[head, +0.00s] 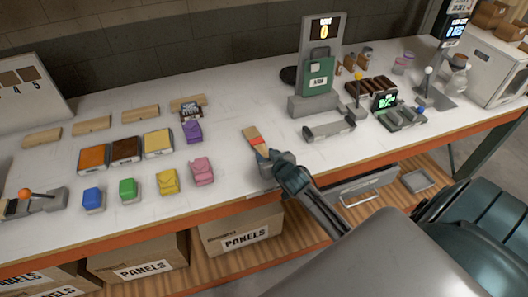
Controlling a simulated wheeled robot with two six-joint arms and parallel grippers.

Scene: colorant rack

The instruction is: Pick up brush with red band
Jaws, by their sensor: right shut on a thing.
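The brush with the red band (253,138) is on the white workbench near its front middle. Its tan end points up and left, and the red band shows just beyond my right gripper. My right gripper (265,158) is shut on the brush at its near end. The gripper hides the rest of the brush, and I cannot tell whether it touches the bench. My left gripper is not in view.
Colored pouches and blocks, such as a pink one (202,171), lie left of the brush. A green device (318,76) and a grey tray (330,128) stand to the right. The workbench (235,185) has an orange front edge. Bare bench surrounds the brush.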

